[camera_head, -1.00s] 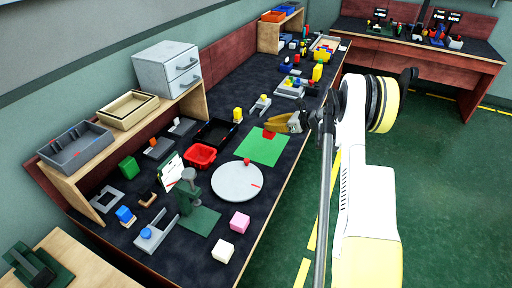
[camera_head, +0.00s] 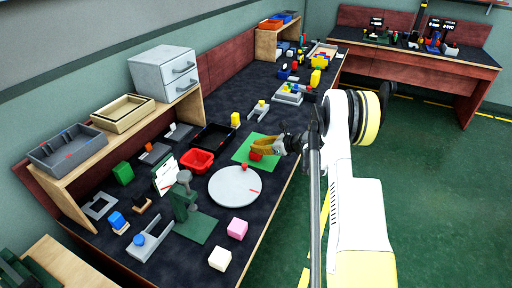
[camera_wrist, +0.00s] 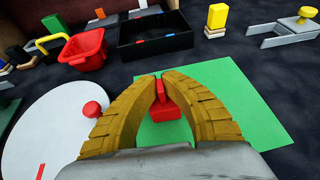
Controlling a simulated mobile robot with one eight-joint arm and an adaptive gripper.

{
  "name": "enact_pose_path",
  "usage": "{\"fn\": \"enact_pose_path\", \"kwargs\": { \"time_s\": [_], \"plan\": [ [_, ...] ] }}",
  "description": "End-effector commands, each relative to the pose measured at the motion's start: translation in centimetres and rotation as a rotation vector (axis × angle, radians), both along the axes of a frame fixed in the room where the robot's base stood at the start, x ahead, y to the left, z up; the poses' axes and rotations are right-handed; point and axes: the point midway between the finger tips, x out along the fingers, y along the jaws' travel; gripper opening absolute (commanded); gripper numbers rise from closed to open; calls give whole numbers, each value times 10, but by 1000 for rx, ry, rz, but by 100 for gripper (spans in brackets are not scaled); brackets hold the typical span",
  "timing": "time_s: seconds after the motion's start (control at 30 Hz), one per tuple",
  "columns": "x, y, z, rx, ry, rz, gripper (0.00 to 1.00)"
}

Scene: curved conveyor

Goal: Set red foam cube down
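In the head view my gripper (camera_head: 262,147) reaches in from the right. I cannot tell whether the cube touches the mat.
A white round disc (camera_head: 234,186) with a red knob lies left of the mat. A red bin (camera_head: 196,161) and black tray (camera_head: 213,137) stand behind. A yellow block (camera_wrist: 216,18) and grey fork-shaped fixture (camera_wrist: 290,32) are farther back. The mat's right side is bare.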

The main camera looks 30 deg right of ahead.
Motion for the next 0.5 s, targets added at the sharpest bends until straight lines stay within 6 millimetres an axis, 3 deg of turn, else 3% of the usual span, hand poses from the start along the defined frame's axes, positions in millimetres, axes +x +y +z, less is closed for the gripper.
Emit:
{"fn": "enact_pose_path", "kwargs": {
  "time_s": [0.03,0.1,0.13,0.5],
  "plan": [
    [0,0,-3,0,0,0,0],
    [0,0,-2,0,0,0,25],
    [0,0,-2,0,0,0,28],
    [0,0,4,0,0,0,28]
  ]
}}
